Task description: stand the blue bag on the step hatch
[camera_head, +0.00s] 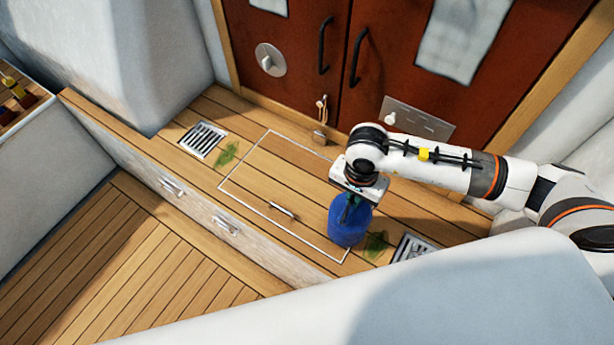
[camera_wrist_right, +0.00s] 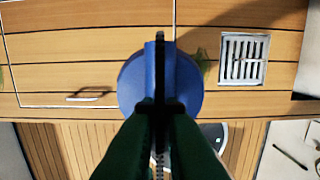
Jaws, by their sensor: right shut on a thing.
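The blue bag (camera_head: 349,222) is at the right end of the step hatch in the head view, upright, overlapping the hatch's pale outline. The step hatch (camera_head: 270,180) is a wooden panel with a pale border and a small metal handle. My right gripper (camera_head: 353,200) is above the bag, shut on its top. In the right wrist view the blue bag (camera_wrist_right: 190,88) sits below the dark fingers and covers part of the hatch's border line. I cannot tell whether its bottom touches the wood. My left gripper is not in view.
A drain grate (camera_head: 413,248) lies right of the bag and another grate (camera_head: 203,139) is at the step's left. Green smears mark the wood beside both. Red-brown doors (camera_head: 340,60) with black handles stand behind. A white seat edge (camera_head: 430,300) is in front.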

